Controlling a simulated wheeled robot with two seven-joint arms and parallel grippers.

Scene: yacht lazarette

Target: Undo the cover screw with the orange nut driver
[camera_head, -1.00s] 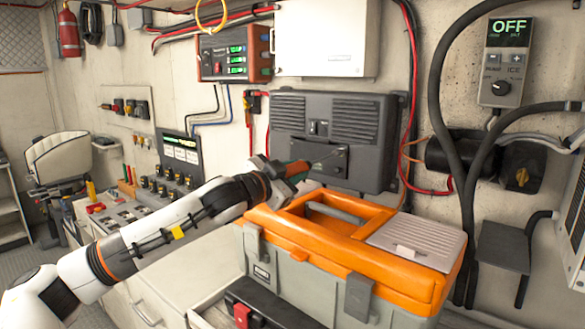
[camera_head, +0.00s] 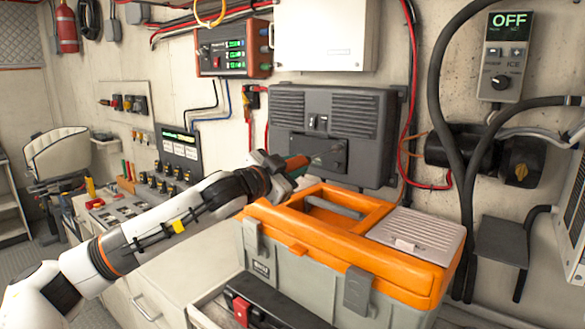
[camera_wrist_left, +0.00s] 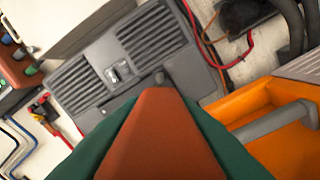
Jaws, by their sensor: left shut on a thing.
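The orange nut driver (camera_head: 297,162), with green on its handle, is in my left gripper (camera_head: 281,163), which is shut on it. In the left wrist view the driver's handle (camera_wrist_left: 162,135) fills the lower middle and points at the grey vented wall unit (camera_wrist_left: 88,85). This unit (camera_head: 360,150) hangs on the wall in the head view, with a small dark cover panel (camera_head: 328,154) at its lower middle. The driver's tip is near this panel; I cannot tell whether it touches. The cover screw is too small to make out clearly. My right gripper is not in view.
An orange-lidded grey toolbox (camera_head: 300,262) stands right below the driver and my left gripper. A black case (camera_head: 275,305) lies in front of it. A switch panel (camera_head: 180,150) is at left; red cables (camera_head: 407,150) and black hoses (camera_head: 445,100) run at right.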

